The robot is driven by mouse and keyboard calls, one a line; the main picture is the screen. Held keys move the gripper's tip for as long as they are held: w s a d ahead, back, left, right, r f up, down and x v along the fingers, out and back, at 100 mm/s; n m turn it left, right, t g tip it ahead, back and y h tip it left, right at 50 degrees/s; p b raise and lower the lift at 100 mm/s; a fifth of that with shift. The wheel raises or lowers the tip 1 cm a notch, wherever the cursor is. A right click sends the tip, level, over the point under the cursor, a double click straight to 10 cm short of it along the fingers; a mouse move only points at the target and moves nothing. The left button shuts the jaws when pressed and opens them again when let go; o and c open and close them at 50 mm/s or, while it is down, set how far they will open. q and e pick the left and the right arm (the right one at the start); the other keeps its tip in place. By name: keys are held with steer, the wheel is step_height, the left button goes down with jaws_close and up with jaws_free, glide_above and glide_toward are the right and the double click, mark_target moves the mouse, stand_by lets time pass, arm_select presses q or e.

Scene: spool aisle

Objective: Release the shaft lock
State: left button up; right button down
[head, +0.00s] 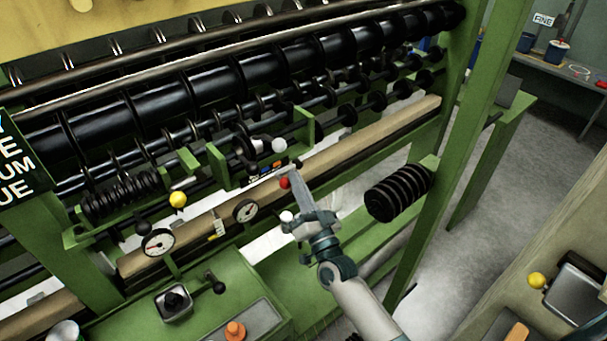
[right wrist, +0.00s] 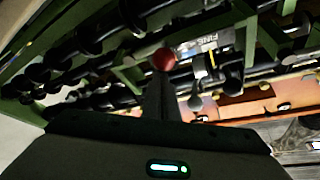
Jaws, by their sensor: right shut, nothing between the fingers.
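My right gripper (head: 297,175) reaches up from the lower middle of the head view to the machine's front rail. Its fingers are shut and empty. A red ball knob (head: 285,182) is right beside the fingers. In the right wrist view the red knob (right wrist: 163,59) shows just beyond the fingertips (right wrist: 160,88); I cannot tell whether they touch. A white ball knob (head: 279,146) sits a little above, and a yellow ball knob (head: 178,199) to the left. No readable label tells which part is the shaft lock. My left gripper is not in view.
The green machine frame holds long black rollers (head: 190,95). Two dial gauges (head: 158,242) sit along the tan rail (head: 370,138). A black ribbed spool (head: 398,193) sticks out right of my gripper, close to a green post (head: 440,180). Grey floor (head: 480,240) is clear beyond.

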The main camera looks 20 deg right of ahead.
steer(key=shift+a+f, duration=0.1)
steer(key=shift+f, duration=0.1)
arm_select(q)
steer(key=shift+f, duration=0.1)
